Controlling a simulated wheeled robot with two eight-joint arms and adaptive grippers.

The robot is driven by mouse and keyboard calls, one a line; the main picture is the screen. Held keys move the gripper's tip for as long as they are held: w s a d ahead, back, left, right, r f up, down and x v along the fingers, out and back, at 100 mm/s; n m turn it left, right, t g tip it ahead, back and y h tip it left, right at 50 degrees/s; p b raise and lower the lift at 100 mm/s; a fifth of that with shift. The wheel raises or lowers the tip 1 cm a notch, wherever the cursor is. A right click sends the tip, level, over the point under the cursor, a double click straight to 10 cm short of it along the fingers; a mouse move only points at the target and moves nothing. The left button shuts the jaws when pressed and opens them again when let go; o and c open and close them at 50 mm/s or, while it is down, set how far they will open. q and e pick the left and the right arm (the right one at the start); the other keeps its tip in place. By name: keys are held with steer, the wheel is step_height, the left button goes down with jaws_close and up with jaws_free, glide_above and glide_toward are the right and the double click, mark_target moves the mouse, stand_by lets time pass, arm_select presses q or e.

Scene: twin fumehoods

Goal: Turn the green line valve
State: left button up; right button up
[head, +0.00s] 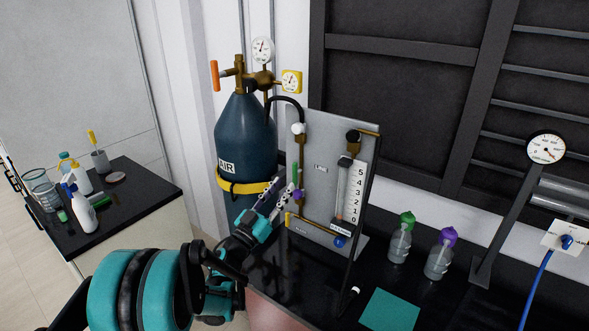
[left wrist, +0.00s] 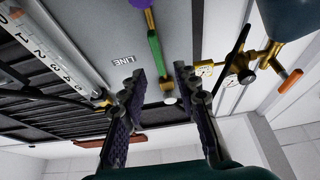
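The green line valve lever (head: 301,150) is a slim green handle on the brass pipe at the left of the grey panel (head: 330,130). In the left wrist view the green lever (left wrist: 155,52) appears beyond and between my fingertips, lined up with the pipe. A purple ball (left wrist: 142,3) is at one end of this stretch and a white knob (left wrist: 168,99) at the other. My left gripper (head: 284,190) is open and in front of the panel's left edge, low beside the lever. Its fingers also show in the left wrist view (left wrist: 160,75), apart, with nothing held. My right gripper is not in view.
A blue air cylinder (head: 240,135) with gauges stands close left of the panel. A flowmeter (head: 343,190) is on the panel's right. Two capped bottles (head: 399,243) (head: 440,256) and a teal mat (head: 390,310) lie to the right. A side bench (head: 130,205) holds bottles.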

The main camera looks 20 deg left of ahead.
mark_target(293, 173)
arm_select(q)
steer(key=b+x, duration=0.1)
steer(key=x, duration=0.6)
steer(key=shift+w+d+r, duration=0.1)
jaws_close()
